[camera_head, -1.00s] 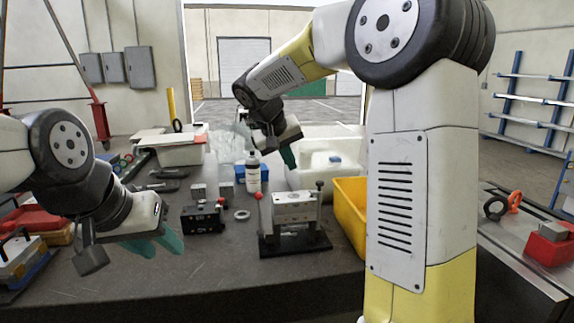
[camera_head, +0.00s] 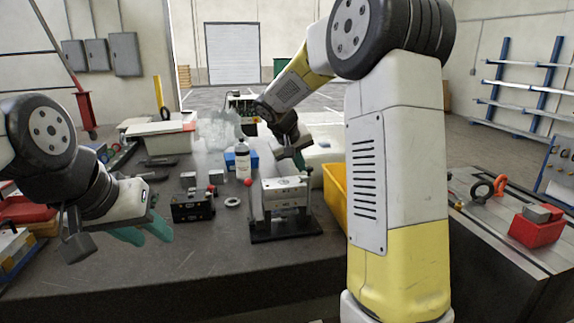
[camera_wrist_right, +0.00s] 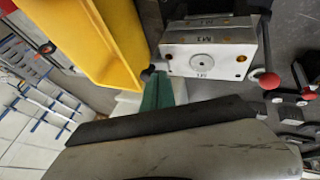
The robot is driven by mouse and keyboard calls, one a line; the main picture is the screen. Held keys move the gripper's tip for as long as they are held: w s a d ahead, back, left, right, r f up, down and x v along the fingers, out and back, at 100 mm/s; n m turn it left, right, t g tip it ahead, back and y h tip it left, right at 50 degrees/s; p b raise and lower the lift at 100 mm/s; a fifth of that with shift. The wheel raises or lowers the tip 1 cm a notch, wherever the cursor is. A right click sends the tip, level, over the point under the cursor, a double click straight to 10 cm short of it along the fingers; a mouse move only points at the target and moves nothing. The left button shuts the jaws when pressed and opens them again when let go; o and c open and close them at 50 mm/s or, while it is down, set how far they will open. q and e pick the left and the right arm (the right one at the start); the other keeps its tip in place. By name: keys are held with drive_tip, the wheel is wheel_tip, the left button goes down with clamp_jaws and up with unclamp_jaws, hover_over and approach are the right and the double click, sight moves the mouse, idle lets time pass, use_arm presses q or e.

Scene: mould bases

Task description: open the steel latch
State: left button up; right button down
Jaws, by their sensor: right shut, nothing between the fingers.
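A steel mould block (camera_head: 284,192) sits on a black stand on the workbench. A lever with a red ball knob (camera_head: 248,182) stands at its left side; the red ball also shows at the right in the wrist view (camera_wrist_right: 269,81). A dark knob (camera_wrist_right: 147,73) is at the block's other side. Which part is the steel latch I cannot tell. My right gripper (camera_head: 300,161) is shut and empty behind the block's right end; its green fingers (camera_wrist_right: 158,91) are close beside the dark knob, contact unclear. My left gripper (camera_head: 143,231) is open and empty over the bench's front left.
A yellow bin (camera_head: 336,190) stands right of the block. A black block (camera_head: 192,207) and a metal ring (camera_head: 232,202) lie to its left. A white bottle (camera_head: 242,160) and a blue box stand behind. The front of the bench is clear.

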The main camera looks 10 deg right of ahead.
drive_tip(key=d+m+y, duration=0.1)
drive_tip(key=d+y, duration=0.2)
drive_tip(key=d, duration=0.6)
drive_tip(key=shift+d+f+y, duration=0.3)
drive_tip(key=shift+y, duration=0.1)
drive_tip(key=shift+w, duration=0.1)
